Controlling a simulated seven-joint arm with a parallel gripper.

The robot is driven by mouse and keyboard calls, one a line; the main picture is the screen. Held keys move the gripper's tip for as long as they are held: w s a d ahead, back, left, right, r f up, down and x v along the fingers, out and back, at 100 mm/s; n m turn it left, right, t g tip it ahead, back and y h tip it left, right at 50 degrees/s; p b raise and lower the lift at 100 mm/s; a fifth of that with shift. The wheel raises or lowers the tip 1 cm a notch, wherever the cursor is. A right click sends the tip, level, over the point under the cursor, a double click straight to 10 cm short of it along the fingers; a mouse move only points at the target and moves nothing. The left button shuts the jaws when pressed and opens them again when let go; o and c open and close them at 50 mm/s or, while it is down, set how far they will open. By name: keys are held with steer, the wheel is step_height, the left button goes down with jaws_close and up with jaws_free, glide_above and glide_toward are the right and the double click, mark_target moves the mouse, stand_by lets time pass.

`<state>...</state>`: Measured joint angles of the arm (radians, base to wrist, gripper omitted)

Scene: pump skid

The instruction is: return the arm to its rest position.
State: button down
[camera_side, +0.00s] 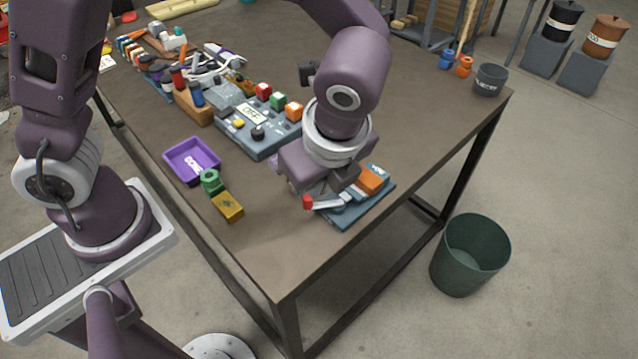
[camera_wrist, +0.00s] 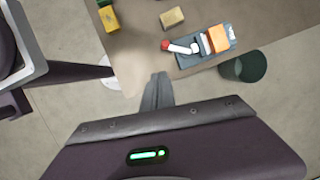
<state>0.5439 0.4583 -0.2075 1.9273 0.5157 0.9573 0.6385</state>
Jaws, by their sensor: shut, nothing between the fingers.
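My gripper (camera_side: 308,168) is over the front right part of the table, above and beside a lever device with a blue-grey base (camera_side: 350,212). In the wrist view its grey fingers (camera_wrist: 159,78) are shut together with nothing between them. They appear below and left of the device in that picture. The device carries an orange block (camera_side: 371,179) and a light lever with a red tip (camera_side: 308,202). The wrist view also shows the orange block (camera_wrist: 218,39) and the red tip (camera_wrist: 166,44). My gripper hides part of the device in the side view.
A purple tray (camera_side: 177,150), a green piece (camera_side: 211,182) and a yellow block (camera_side: 228,206) lie left of my gripper. A control box (camera_side: 262,143) stands behind it. A dark green bin (camera_side: 468,255) stands on the floor at right. The table's front corner (camera_side: 275,265) is clear.

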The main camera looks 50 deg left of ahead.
steer(key=s+a+r+n+t+h, duration=0.3)
steer(key=s+a+r+n, duration=0.9)
steer(key=n, duration=0.7)
step_height(320, 180, up, 2)
steer(key=shift+a+n+t+h, duration=0.3)
steer(key=shift+a+t+h, duration=0.15)
steer(key=shift+t, duration=0.15)
